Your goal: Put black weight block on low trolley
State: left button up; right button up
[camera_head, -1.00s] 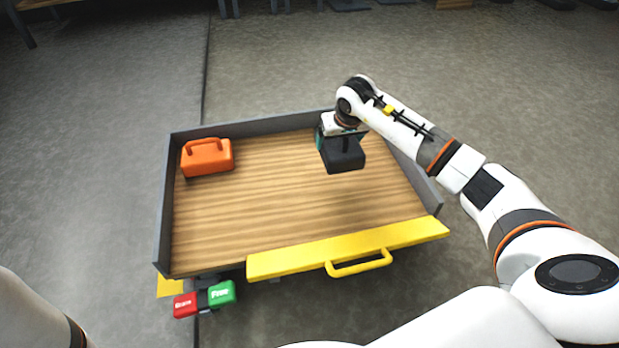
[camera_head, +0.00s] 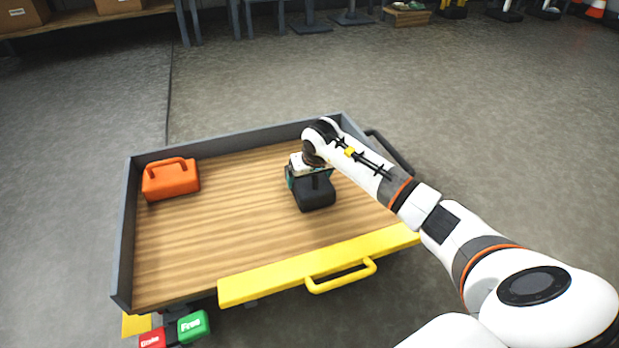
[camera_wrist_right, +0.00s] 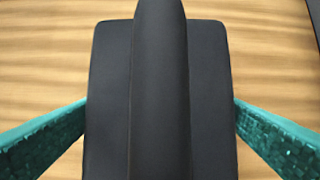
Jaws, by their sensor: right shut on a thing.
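The low trolley (camera_head: 230,222) has a wooden deck, grey side walls and a yellow front edge with a handle. The black weight block (camera_head: 316,194) is over the right part of the deck in the head view. My right gripper (camera_head: 308,176) is shut on it from above. In the right wrist view the black weight block (camera_wrist_right: 215,100) fills the middle, with a teal finger on each side and wood grain behind. I cannot tell whether its underside touches the deck. My left gripper is not in view.
An orange weight block (camera_head: 171,180) with a handle sits at the deck's back left. Red and green pedals (camera_head: 193,326) stick out below the front left corner. The middle of the deck is clear. Shelves and stands line the far wall.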

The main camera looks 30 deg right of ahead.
jog(key=shift+w, duration=0.1)
jog(key=o, duration=1.4)
jog(key=shift+c, duration=0.2)
jog(key=p+v, duration=0.6)
jog(key=v, duration=0.3)
jog(key=shift+r, duration=0.2)
jog(key=shift+p+v, duration=0.6)
jog(key=shift+v, duration=0.5)
jog(key=shift+s+r, duration=0.15)
jog(key=shift+s, duration=0.1)
jog(key=shift+r, duration=0.1)
